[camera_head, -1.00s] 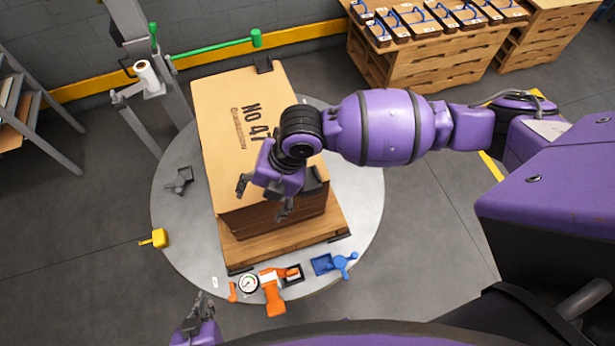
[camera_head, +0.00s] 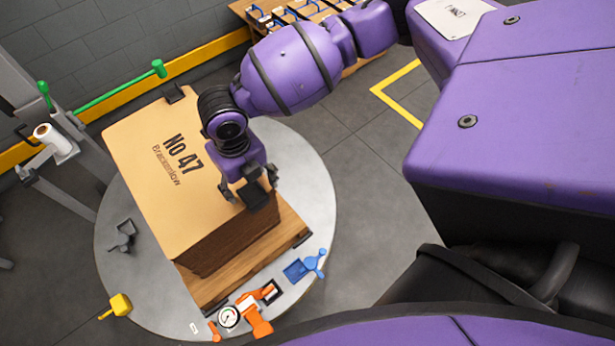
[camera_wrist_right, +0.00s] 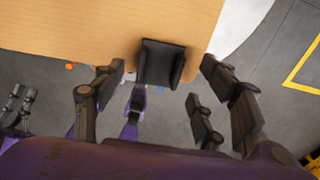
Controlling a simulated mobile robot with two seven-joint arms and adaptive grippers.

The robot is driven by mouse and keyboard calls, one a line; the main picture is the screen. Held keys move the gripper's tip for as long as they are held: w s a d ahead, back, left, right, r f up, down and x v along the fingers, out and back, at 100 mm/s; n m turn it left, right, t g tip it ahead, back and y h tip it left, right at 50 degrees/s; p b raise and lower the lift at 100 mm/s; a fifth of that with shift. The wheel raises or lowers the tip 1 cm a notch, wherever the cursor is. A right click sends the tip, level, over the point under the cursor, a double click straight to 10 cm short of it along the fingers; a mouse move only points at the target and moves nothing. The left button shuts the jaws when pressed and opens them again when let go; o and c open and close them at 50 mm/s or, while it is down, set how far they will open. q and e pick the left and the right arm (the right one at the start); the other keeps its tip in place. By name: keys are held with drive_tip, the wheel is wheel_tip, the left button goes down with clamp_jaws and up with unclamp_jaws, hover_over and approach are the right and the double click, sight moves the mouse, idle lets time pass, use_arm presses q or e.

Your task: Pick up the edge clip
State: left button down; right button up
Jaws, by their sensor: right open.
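The edge clip is a black angled piece (camera_head: 262,200) on the near right edge of the cardboard box (camera_head: 150,190). In the right wrist view the black clip (camera_wrist_right: 162,62) sits at the box edge, between the fingertips. My right gripper (camera_head: 250,184) is open over the clip, its fingers spread on either side and apart from it. The gripper hides part of the clip in the head view. A dark, jointed part at the left of the right wrist view looks like my left gripper (camera_wrist_right: 17,105); its opening is unclear.
The box stands on a wooden pallet (camera_head: 215,284) on a round grey turntable (camera_head: 305,190). Another black clip (camera_head: 174,94) sits on the far edge. A grey clip (camera_head: 123,236), yellow tool (camera_head: 118,305), orange tool (camera_head: 255,318) and blue tool (camera_head: 308,264) lie around it.

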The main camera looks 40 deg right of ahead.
wheel_tip(320, 180, down, 2)
drive_tip(key=shift+f, duration=0.2)
drive_tip(key=shift+r, duration=0.1)
drive_tip(key=c, duration=1.1)
drive_tip(key=shift+c, duration=0.2)
drive_tip(key=shift+r, duration=0.15)
